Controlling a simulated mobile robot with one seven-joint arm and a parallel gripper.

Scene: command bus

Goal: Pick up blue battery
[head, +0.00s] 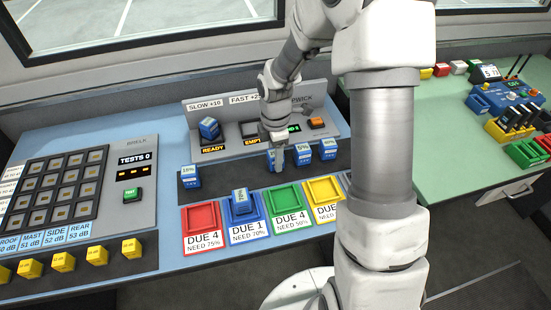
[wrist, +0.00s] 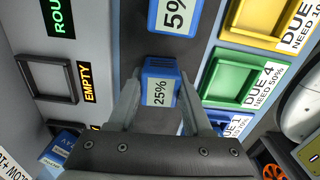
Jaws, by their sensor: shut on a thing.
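My gripper (head: 277,150) is at the dark shelf strip in front of the charger panel. In the wrist view, my gripper (wrist: 160,112) is shut on a blue battery (wrist: 159,92) labelled 25%, with one finger on each side of it. The held blue battery (head: 272,159) is partly hidden by the fingers in the head view. More blue batteries stand on the strip: two to the right (head: 303,152) (head: 328,149) and one to the left (head: 190,176). Another battery sits in the charger (head: 209,128), and one in the blue tray (head: 253,211).
The charger slot marked EMPTY (wrist: 47,80) is bare. Red (head: 202,217), green (head: 286,197) and yellow (head: 324,190) trays with DUE labels line the front and look empty. A button console (head: 55,190) stands left; a green table (head: 470,130) is at right.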

